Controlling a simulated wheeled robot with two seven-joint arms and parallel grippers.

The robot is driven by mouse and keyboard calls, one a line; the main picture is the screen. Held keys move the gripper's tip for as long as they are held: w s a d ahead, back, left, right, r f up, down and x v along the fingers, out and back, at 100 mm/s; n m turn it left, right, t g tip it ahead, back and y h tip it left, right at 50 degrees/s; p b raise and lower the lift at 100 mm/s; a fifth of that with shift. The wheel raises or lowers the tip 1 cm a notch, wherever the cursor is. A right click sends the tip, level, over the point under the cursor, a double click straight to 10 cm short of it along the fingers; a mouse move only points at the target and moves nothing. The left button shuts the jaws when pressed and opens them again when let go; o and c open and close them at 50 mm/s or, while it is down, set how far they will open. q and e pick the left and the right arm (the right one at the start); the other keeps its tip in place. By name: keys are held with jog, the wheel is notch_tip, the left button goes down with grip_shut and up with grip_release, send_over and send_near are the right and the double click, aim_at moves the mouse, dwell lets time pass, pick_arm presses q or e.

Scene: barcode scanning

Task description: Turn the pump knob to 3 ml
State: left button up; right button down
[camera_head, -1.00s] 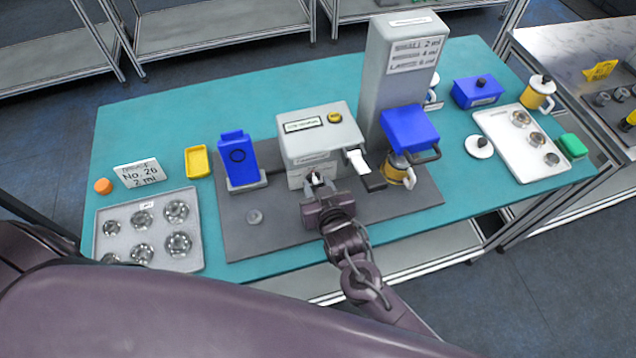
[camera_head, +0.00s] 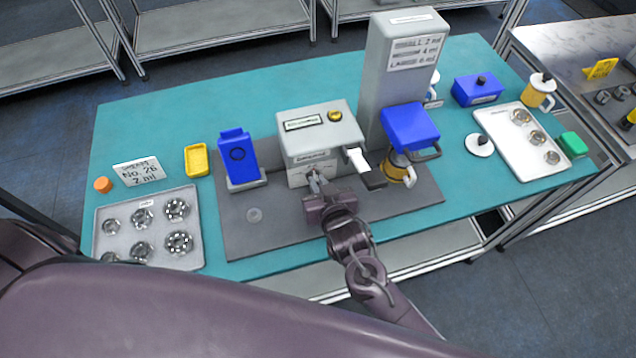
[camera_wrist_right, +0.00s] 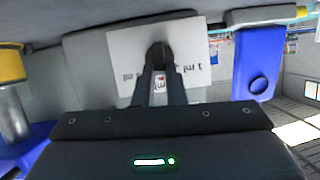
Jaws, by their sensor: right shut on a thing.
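The grey pump box (camera_head: 318,140) stands on a dark mat at the table's middle, with a display strip and a yellow button on top. Its front carries a white dial plate, which shows upside down in the right wrist view (camera_wrist_right: 128,58) with "ml" marks, partly hidden by my fingers. The dark knob (camera_wrist_right: 158,53) is at the plate's middle. My right gripper (camera_head: 315,180) is at the pump's front, its fingers shut on the knob; it also shows in the wrist view (camera_wrist_right: 160,82). The knob's exact setting cannot be read. My left gripper is not in view.
A blue device (camera_head: 237,158) stands left of the pump. A tall grey column (camera_head: 402,70) and a blue-topped machine (camera_head: 410,128) stand right of it. Trays of metal parts (camera_head: 110,212) lie at both sides. A white card (camera_head: 137,172) reads "No. 26 2 ml".

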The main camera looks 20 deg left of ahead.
jog(key=m, duration=0.1)
jog(key=m+g+y+b, duration=0.1)
jog(key=d+m+y, duration=0.1)
jog(key=m, duration=0.1)
jog(key=shift+w+f, duration=0.25)
jog(key=shift+w, duration=0.05)
jog(key=m, duration=0.1)
jog(key=m+y, duration=0.1)
jog(key=m+y+b, duration=0.1)
jog(key=shift+w+d+f+m+g, duration=0.15)
jog(key=shift+d+f+m+g, duration=0.1)
jog(key=shift+f+m+g, duration=0.1)
jog(key=shift+y, duration=0.4)
jog(key=c, duration=1.5)
grip_release()
jog(key=b+v, duration=0.2)
jog(key=v, duration=0.5)
jog(key=shift+f, duration=0.1)
jog(key=shift+s+d, duration=0.25)
jog(key=shift+d, duration=0.05)
